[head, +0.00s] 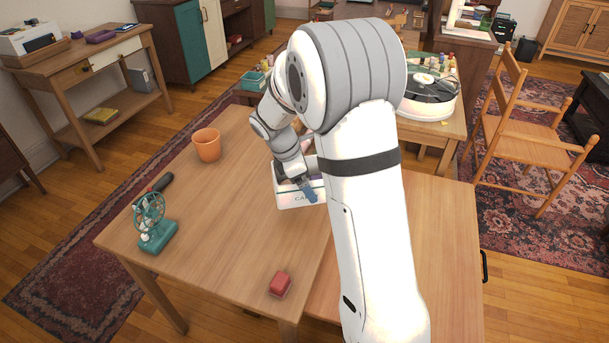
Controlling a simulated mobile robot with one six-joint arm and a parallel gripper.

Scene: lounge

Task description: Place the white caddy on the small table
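The white caddy (287,201) is near the middle of the head view, with partly readable lettering on its front. It is at the right part of a light wooden table (235,215), and my arm hides its right side. My gripper (309,194) is at the caddy, with a blue-grey finger part over its front wall. I cannot tell whether the fingers are closed on it, or whether the caddy rests on the tabletop or is slightly raised. Several tables are in view, and I cannot tell which one is the small table.
An orange pot (207,145), a teal fan-like device (153,225), a dark-handled object (160,184) and a red block (280,284) are on the wooden table. A turntable (428,100) stands on a table behind. A wooden chair (520,130) is at right. A printer table (85,70) is at left.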

